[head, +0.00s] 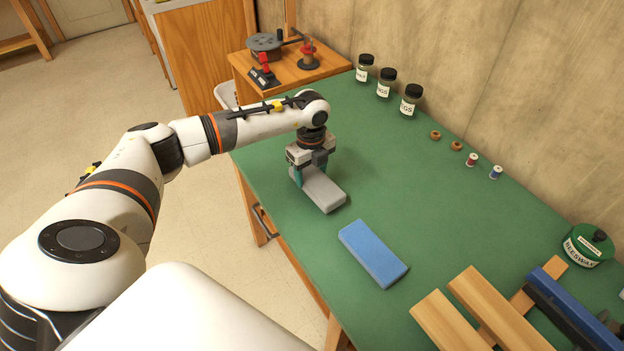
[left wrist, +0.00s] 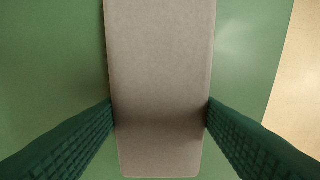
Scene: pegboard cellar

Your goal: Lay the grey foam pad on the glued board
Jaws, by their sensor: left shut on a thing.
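The grey foam pad (head: 325,193) is a flat oblong block at the left part of the green table. My left gripper (head: 312,178) is shut on the pad from above, one finger on each long side. In the left wrist view the pad (left wrist: 160,70) runs between the two dark green ridged fingers (left wrist: 160,115), both touching its edges. I cannot tell whether the pad rests on the table or is just above it. Wooden boards (head: 497,305) lie at the lower right of the head view; I cannot make out glue on them. My right gripper is not in view.
A blue block (head: 373,253) lies on the green table (head: 400,170) between the pad and the boards. A blue-and-black bar (head: 572,308) and a green beeswax tin (head: 586,245) are at the right. Jars (head: 387,83) and spools (head: 472,160) line the wall side. The table's middle is clear.

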